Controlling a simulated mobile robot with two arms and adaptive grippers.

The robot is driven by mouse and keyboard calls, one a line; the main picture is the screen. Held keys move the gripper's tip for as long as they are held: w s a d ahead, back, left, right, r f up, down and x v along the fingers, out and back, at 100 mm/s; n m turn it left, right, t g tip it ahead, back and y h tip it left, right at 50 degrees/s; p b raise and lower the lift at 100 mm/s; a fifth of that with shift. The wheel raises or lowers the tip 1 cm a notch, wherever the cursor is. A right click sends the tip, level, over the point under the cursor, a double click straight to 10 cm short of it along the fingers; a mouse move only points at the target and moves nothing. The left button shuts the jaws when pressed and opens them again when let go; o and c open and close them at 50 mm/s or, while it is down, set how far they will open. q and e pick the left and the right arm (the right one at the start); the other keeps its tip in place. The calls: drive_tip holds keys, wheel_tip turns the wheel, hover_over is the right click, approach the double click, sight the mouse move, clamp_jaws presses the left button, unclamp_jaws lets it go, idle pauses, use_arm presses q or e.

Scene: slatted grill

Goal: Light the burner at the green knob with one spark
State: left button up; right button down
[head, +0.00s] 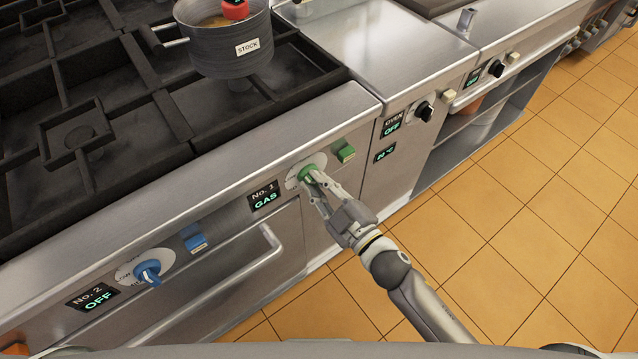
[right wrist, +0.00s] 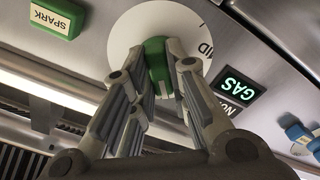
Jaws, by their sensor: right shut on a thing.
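The green knob (head: 308,173) is on the stove's front panel, on a white dial plate. The display (head: 263,198) to its left reads "No. 1 GAS". My right gripper (head: 315,180) is shut on the green knob, and the right wrist view shows its fingers on both sides of the knob (right wrist: 156,58). A green spark button (head: 345,152) sits just right of the knob. In the right wrist view the button (right wrist: 57,17) has a "SPARK" label and nothing touches it. My left gripper is not in view. I see no flame at the burners.
A blue knob (head: 149,272) with display "No. 2 OFF" and a blue button (head: 194,238) are left. A bar handle (head: 270,240) juts out below the panel. Tiled floor (head: 500,220) is clear at right.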

drive_tip(key=c, duration=1.4)
unclamp_jaws()
drive_tip(key=v, duration=1.2)
drive_tip(key=shift+f, duration=0.1)
